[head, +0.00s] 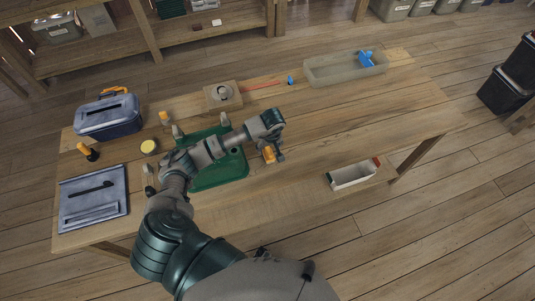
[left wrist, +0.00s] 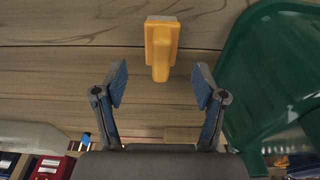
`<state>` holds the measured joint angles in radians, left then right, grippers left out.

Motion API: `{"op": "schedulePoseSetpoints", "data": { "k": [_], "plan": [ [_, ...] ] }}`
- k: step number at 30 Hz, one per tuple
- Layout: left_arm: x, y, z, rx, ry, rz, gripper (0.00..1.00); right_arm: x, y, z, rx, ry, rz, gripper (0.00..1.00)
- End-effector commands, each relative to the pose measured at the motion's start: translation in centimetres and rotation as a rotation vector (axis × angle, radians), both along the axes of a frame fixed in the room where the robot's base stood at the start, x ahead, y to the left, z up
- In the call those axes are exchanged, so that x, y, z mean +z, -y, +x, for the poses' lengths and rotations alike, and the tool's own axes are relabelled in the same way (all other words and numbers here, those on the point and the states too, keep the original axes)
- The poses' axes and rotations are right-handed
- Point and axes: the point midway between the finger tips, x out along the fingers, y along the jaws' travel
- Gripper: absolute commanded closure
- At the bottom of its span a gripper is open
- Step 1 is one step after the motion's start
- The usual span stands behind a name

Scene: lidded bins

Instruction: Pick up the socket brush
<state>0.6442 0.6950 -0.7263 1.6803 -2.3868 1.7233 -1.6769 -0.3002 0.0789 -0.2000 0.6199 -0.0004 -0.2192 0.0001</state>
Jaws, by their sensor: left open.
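An orange tool with a pale block along one end, which looks like the socket brush (left wrist: 161,45), lies on the wooden table. In the head view the same orange piece (head: 268,154) shows just right of the green tray, partly covered by my gripper. My left gripper (left wrist: 160,88) is open and empty. In the left wrist view its fingers are spread on either side of the brush's narrow end, and most of the brush lies beyond the fingertips. In the head view the left gripper (head: 273,150) is low over the table at the brush. My right gripper is not in view.
A green tray (head: 233,169) lies under my left arm; its edge is close to the brush. The right of the table is clear.

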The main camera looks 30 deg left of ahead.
Motion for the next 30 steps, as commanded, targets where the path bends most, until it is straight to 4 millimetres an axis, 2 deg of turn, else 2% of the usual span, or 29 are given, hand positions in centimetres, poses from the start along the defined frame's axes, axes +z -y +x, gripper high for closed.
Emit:
{"op": "schedulePoseSetpoints", "data": {
  "k": [4,12,20,23,28,30],
  "plan": [
    [-1.2,0.0,-0.1,0.000,-0.003,-0.001,0.29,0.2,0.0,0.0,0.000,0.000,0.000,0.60],
    [-5.1,-0.9,0.2,0.001,-0.001,-0.004,0.29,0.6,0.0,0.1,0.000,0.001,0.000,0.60],
    [-5.5,-1.0,0.3,0.000,0.000,-0.003,0.29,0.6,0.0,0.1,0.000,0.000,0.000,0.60],
    [-5.4,-1.0,0.3,0.000,0.000,-0.003,0.49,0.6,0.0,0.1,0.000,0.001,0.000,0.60],
    [-5.4,-0.9,0.3,0.000,0.000,-0.001,0.92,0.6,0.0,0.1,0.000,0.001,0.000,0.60],
    [-5.4,-0.9,0.3,0.000,0.001,-0.002,0.95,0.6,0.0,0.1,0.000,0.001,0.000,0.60]
  ]
}}
